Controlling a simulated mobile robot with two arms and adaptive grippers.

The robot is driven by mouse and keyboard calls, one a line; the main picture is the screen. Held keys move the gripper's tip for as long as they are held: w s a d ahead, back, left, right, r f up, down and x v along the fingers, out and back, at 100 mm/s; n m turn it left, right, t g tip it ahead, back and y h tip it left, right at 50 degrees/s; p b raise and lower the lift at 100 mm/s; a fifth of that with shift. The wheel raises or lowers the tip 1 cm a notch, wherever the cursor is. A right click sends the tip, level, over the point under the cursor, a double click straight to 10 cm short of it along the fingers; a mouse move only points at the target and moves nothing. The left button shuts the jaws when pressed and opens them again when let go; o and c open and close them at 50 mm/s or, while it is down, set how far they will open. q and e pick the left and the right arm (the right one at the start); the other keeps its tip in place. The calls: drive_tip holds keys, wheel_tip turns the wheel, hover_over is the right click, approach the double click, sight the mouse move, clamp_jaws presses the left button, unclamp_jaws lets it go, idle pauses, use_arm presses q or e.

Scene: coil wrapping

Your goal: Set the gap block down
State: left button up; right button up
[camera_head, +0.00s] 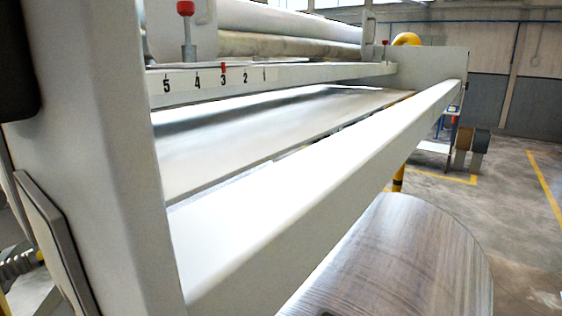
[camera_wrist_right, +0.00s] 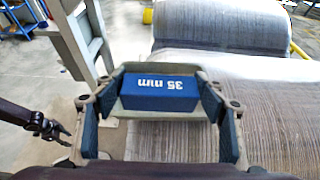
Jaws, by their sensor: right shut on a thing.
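The gap block (camera_wrist_right: 160,94) is a dark blue block marked "35 mm", its text upside down in the right wrist view. My right gripper (camera_wrist_right: 160,105) is shut on it, with a finger at each side. The block is over a pale edge, in front of a grey-brown wood-grain surface; I cannot tell whether it touches anything beneath. Another dark gripper, my left one (camera_wrist_right: 64,136), shows small at the left of that view, its fingers parted and empty.
A white machine frame (camera_head: 330,160) with a numbered scale (camera_head: 215,79) fills much of the head view. A wood-grain coil (camera_head: 410,255) lies below its front bar. Open floor (camera_head: 520,200) is at the right.

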drive_tip(key=shift+s+d+f, duration=0.2)
drive_tip(key=shift+s+d, duration=0.25)
drive_tip(key=shift+s+d+f, duration=0.2)
drive_tip(key=shift+s+d, duration=0.2)
drive_tip(key=shift+w, duration=0.1)
